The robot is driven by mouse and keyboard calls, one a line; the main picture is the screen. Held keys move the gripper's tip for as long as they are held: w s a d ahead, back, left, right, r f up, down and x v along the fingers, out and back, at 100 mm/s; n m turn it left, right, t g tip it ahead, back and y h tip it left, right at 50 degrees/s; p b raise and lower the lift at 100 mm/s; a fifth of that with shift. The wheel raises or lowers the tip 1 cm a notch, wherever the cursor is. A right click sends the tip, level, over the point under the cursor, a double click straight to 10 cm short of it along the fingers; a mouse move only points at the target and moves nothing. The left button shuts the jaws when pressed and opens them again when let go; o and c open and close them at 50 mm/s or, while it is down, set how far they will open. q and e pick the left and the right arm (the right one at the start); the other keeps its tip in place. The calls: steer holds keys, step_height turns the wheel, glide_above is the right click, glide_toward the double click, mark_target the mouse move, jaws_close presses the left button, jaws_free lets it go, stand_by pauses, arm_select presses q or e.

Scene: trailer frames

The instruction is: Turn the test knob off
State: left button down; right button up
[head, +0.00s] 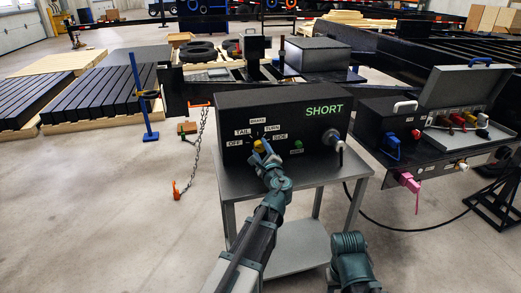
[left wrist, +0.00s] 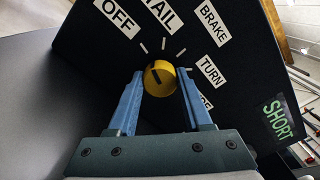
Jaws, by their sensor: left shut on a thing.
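The test knob (head: 261,146) is yellow and sits on the front of a black box (head: 312,165) marked SHORT. In the left wrist view the knob (left wrist: 160,78) has a dark mark on its face; I cannot tell for sure which label it points at. The labels OFF (left wrist: 115,18), TAIL, BRAKE and TURN fan around it, and a lower label is partly hidden by a finger. My left gripper (head: 262,150) is shut on the knob, with its blue fingers (left wrist: 159,84) on either side. Part of my right arm shows at the lower right; its fingers do not.
The box stands on a grey metal cart (head: 225,184). A green button (head: 299,145) and a cable plug (head: 338,143) are on its front. An open tool case (head: 465,90) and pink plug (head: 409,181) are to the right.

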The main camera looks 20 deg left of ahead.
arm_select(q)
steer(key=shift+n, duration=1.1)
steer(key=shift+c, duration=1.6)
jaws_free()
steer(key=v, duration=1.4)
